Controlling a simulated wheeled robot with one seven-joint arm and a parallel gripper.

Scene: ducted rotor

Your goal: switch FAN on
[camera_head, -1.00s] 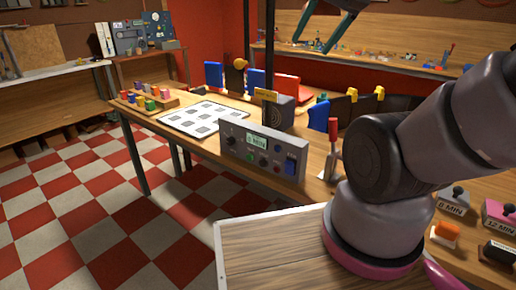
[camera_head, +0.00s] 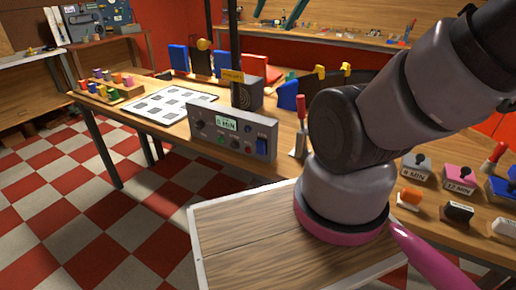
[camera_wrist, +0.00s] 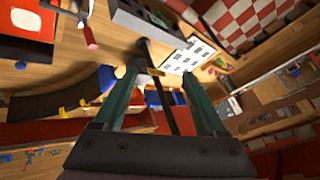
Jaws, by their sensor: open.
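A grey control panel (camera_head: 232,131) stands on the workbench in the head view. It has a small lit display reading MIN, dark knobs, a green button, a red button and a blue switch (camera_head: 262,146) at its right end. The small labels are too blurred to read, so I cannot tell which control is FAN. In the wrist view, part of the panel (camera_wrist: 148,20) shows at the top, beyond the fingertips. My gripper (camera_wrist: 162,72) is open and empty, its teal fingers spread apart. In the head view its fingers show at the top edge, high above the bench and away from the panel.
A dark box with a round grille (camera_head: 246,94) stands behind the panel. A red-handled lever (camera_head: 300,125) stands right of it, close to my arm. A white patterned sheet (camera_head: 172,104) lies to the left. Stamp-like blocks (camera_head: 460,178) sit at right. A dark post rises behind the bench.

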